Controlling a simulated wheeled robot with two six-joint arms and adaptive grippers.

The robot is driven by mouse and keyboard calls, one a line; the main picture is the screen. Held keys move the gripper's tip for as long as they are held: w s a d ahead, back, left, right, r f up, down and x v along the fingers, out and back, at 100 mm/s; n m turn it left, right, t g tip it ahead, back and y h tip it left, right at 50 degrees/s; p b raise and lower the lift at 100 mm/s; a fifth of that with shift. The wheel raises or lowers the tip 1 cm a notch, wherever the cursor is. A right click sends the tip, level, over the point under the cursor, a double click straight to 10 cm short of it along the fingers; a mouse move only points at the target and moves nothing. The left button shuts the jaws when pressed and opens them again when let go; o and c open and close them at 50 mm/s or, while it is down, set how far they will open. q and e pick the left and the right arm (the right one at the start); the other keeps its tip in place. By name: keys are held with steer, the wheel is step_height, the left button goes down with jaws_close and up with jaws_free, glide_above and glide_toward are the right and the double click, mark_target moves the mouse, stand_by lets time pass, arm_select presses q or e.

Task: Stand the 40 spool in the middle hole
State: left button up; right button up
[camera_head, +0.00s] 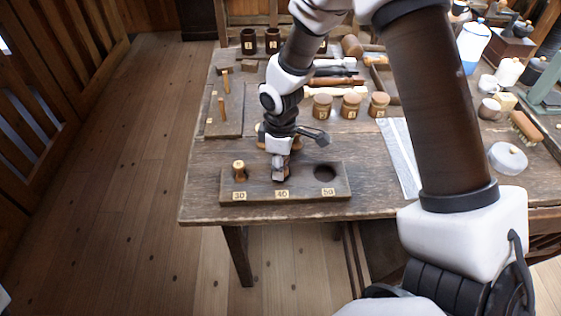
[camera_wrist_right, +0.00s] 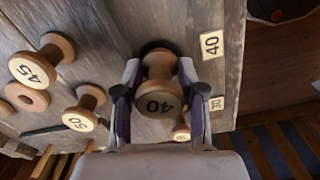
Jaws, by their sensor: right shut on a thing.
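The 40 spool (camera_wrist_right: 160,95) is wooden, with a round end marked 40 facing the wrist camera. My right gripper (camera_head: 280,176) is shut on it; in the right wrist view the gripper (camera_wrist_right: 160,105) has a finger on each side. The block (camera_head: 255,196) has tags 30, 40 and 50 along its front. The spool's far end is at the dark middle hole (camera_wrist_right: 153,45), beside the 40 tag (camera_wrist_right: 212,45). I cannot tell how deep it sits. The 50 hole (camera_head: 325,173) is empty. A small spool (camera_head: 239,169) stands at the 30 place. My left gripper is not in view.
A pale cloth strip (camera_head: 400,155) lies right of the block.

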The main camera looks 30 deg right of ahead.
steer(key=shift+f, duration=0.15)
steer(key=shift+f, duration=0.5)
steer(key=shift+s+f, duration=0.2)
steer(key=shift+f, duration=0.15)
stand_by(0.8)
steer(key=o, duration=1.1)
steer(key=shift+a+f, duration=0.1)
steer(key=shift+c, duration=0.2)
steer(key=shift+w, duration=0.2)
steer(key=shift+o, duration=0.4)
steer(key=o, duration=0.5)
